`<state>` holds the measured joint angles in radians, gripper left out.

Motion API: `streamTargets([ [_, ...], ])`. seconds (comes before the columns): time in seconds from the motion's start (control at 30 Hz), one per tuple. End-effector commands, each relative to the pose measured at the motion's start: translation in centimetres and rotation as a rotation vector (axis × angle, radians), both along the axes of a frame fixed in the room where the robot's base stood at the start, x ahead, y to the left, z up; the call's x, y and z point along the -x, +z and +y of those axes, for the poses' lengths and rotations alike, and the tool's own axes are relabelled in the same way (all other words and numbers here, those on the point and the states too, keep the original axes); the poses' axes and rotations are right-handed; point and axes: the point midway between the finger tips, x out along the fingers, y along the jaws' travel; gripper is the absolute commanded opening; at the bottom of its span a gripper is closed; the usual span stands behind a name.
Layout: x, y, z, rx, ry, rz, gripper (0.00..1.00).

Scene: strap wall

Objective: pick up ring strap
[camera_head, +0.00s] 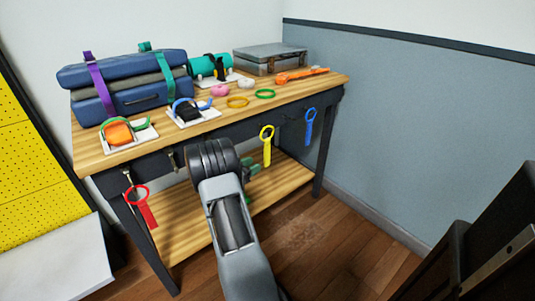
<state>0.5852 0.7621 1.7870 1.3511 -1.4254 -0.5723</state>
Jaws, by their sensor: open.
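Several ring straps hang along the front of the workbench: a red one (141,206) at the left, a yellow one (267,145) right of centre and a blue one (309,126) at the right. A bit of green (247,200) shows just right of my arm, probably another strap mostly hidden behind it. My gripper (250,166) is in front of the bench, left of and below the yellow strap. It is open, but my wrist hides most of it, and I cannot tell whether it touches the green piece.
The wooden workbench (316,84) holds blue cases with purple and teal straps (122,80), a grey case (268,54), small strap stands, loose rings and an orange strap (301,75). It has a lower shelf (182,219). Dark furniture (490,245) stands at right. Floor between is clear.

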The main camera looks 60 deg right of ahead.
Motion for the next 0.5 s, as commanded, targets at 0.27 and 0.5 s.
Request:
streamTargets([
  [0.27, 1.2, -0.1, -3.4, -0.001, -0.001, 0.002, 0.45],
  [0.5, 1.7, -0.2, -4.7, 0.000, -0.002, 0.002, 0.45],
])
